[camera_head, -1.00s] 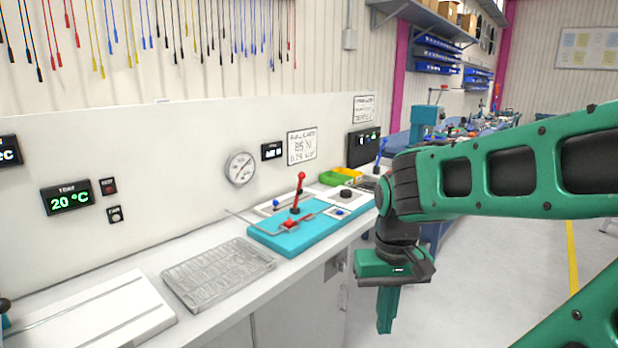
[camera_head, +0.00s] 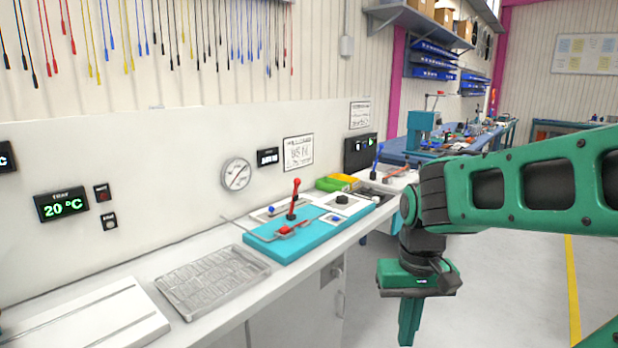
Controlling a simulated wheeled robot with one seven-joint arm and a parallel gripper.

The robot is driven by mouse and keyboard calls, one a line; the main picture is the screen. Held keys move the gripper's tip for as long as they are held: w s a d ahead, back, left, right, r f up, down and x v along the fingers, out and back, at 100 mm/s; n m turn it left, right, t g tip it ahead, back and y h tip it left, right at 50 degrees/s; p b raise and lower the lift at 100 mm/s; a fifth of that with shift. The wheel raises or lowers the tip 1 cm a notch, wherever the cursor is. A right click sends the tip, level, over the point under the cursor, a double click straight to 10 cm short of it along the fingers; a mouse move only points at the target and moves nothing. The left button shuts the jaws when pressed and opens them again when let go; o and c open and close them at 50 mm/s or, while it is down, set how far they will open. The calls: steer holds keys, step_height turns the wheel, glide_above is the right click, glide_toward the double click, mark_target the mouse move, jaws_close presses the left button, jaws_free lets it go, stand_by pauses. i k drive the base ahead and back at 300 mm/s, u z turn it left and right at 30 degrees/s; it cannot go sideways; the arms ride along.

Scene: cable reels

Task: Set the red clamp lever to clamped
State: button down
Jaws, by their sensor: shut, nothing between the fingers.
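The red clamp lever (camera_head: 294,198) stands nearly upright, with a round red knob at its top. It rises from the turquoise fixture plate (camera_head: 275,255) on the bench, behind a small red block (camera_head: 286,229) with thin rods. My gripper (camera_head: 408,338) hangs pointing down at the lower right, in front of the bench and well apart from the lever. Its green fingers are together with nothing between them.
Open floor lies right of the bench.

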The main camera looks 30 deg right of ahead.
mark_target(296, 182)
steer(key=z, duration=0.1)
steer(key=i, duration=1)
steer(key=u, duration=0.05)
